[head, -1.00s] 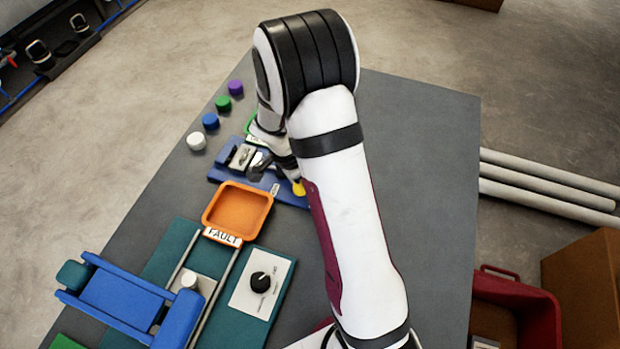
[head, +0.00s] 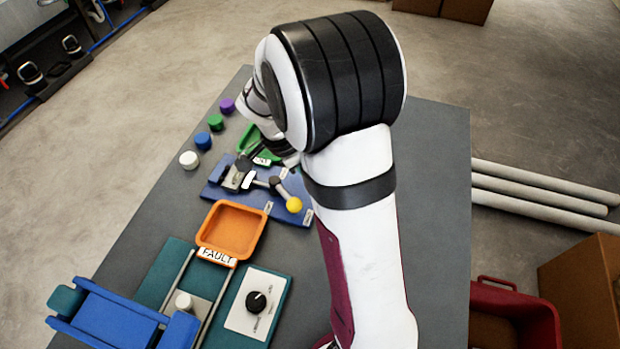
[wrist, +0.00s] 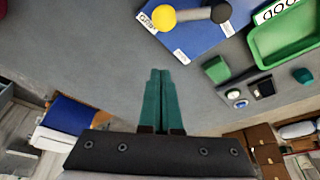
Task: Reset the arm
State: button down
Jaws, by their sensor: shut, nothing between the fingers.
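My arm reaches up from the lower right of the head view, bent at the top. The blue plate also shows in the head view (head: 262,208), bearing a lever with a yellow knob (head: 294,205). The yellow knob is also in the wrist view (wrist: 164,18).
An orange tray (head: 232,230) labelled FAULT, a black dial panel (head: 256,302) and a blue slide frame (head: 115,315) are at lower left. Green tray (wrist: 285,40). White (head: 189,160), blue (head: 203,141), green (head: 216,122) and purple (head: 227,106) knobs line the left edge.

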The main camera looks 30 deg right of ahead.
dwell(0.4)
jog(key=s+a+r+n+y, duration=0.1)
jog(key=s+a+r+n, duration=0.2)
jog(key=s, duration=0.4)
jog(key=s+a+r+n+y, duration=0.2)
jog(key=s+a+n, duration=0.3)
jog(key=s, duration=0.3)
jog(key=s+a+r+n+y, duration=0.2)
jog(key=s+a+r+n, duration=0.2)
jog(key=s, duration=0.4)
jog(key=shift+a+r+n, duration=0.15)
jog(key=shift+a+n, duration=0.45)
jog(key=shift+a, duration=0.15)
